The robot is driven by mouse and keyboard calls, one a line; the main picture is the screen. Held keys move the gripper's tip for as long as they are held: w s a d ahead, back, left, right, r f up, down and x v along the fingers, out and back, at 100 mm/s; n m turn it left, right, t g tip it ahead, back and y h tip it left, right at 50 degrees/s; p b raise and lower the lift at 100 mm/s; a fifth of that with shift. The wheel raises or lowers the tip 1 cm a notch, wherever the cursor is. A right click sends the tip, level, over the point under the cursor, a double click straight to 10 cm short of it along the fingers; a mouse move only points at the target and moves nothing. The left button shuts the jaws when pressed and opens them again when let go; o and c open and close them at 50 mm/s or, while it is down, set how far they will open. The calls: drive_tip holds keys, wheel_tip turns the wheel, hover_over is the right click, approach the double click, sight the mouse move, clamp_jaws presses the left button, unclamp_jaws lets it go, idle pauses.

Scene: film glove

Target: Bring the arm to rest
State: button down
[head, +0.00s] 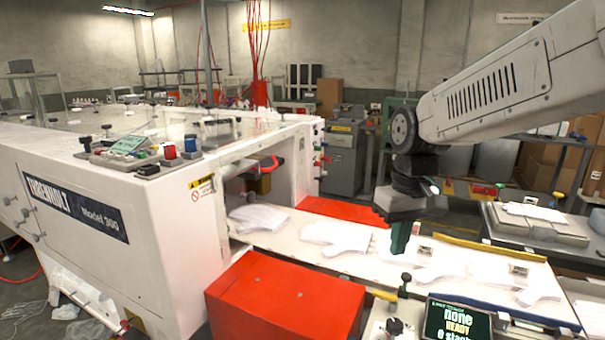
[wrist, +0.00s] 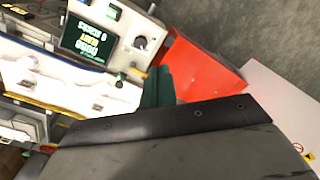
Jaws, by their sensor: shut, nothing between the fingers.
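My gripper (head: 401,238) hangs below my arm at the right of the head view, above the white conveyor table. Its green fingers are shut with nothing between them. In the wrist view the green fingers (wrist: 158,88) show past the dark gripper body, with the red box behind them. My arm reaches in from the upper right, its end link pointing down. Several white film gloves (head: 335,237) lie flat on the table (head: 290,237). The gripper's tips appear above the gloves; whether they touch anything is hard to tell.
A large white machine (head: 110,220) fills the left. A yellow strip (head: 490,249) edges the table's far side. A grey bench (head: 540,225) stands at right.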

drive_tip(key=s+d+m, duration=0.1)
drive_tip(key=s+d, duration=0.3)
drive_tip(key=s, duration=0.7)
drive_tip(key=s+d+m+t, duration=0.1)
drive_tip(key=s+d, duration=0.3)
drive_tip(key=s, duration=0.8)
drive_tip(key=shift+d+m+t+h, duration=0.3)
drive_tip(key=shift+m, duration=0.5)
